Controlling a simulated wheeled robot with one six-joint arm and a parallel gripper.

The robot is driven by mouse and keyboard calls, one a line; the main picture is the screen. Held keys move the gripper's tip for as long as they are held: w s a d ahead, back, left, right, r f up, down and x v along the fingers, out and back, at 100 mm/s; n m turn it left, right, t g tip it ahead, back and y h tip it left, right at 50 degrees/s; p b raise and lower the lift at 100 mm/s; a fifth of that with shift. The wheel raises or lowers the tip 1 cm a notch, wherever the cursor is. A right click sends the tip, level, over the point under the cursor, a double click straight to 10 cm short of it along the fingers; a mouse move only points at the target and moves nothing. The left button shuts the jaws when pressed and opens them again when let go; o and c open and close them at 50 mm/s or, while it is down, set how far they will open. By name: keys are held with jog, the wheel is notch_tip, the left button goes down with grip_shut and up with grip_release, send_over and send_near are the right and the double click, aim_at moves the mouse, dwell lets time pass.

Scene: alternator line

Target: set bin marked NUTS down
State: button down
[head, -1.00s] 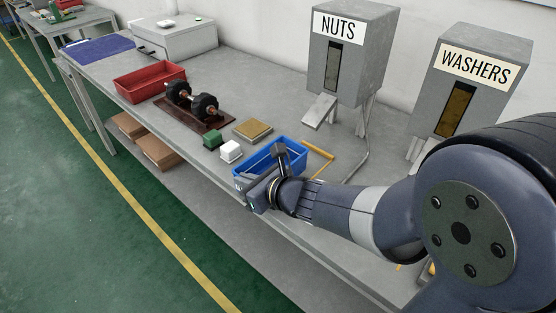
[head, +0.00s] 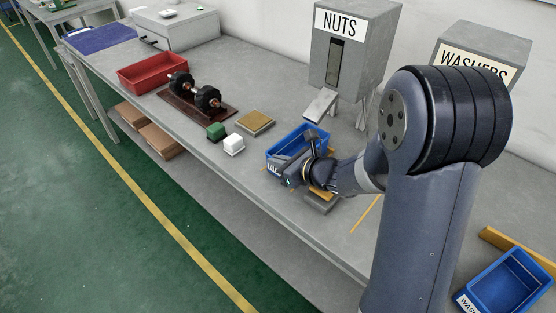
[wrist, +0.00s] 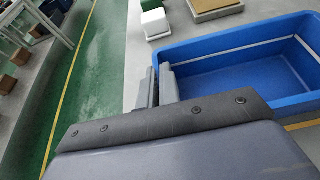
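The blue bin (head: 287,143) is at the bench's front part, below the chute of the grey NUTS dispenser (head: 350,50). Its front label is mostly hidden by my gripper (head: 284,175). In the wrist view the bin (wrist: 240,80) looks empty inside. There my gripper (wrist: 160,85) has its fingers on either side of the bin's left wall, shut on it. The bin looks level and at or very near the bench top; I cannot tell whether it touches. Yellow tape shows beside it.
A white block (head: 233,145), a green block (head: 216,132) and a tan block (head: 255,123) stand left of the bin. A red bin (head: 153,73) is farther left. The WASHERS dispenser (head: 490,45) and another blue bin (head: 505,282) are at right.

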jog(key=shift+f+b, duration=0.2)
jog(key=shift+b, duration=0.1)
jog(key=c, duration=1.6)
grip_release()
jog(key=shift+r, duration=0.1)
jog(key=shift+c, duration=0.2)
jog(key=shift+r, duration=0.1)
jog(key=shift+s+d+r+p, duration=0.1)
jog(key=shift+d+r+p, duration=0.05)
jog(key=shift+p, duration=0.15)
jog(key=v, duration=1.1)
jog(key=shift+s+d, duration=0.2)
jog(key=shift+s, duration=0.05)
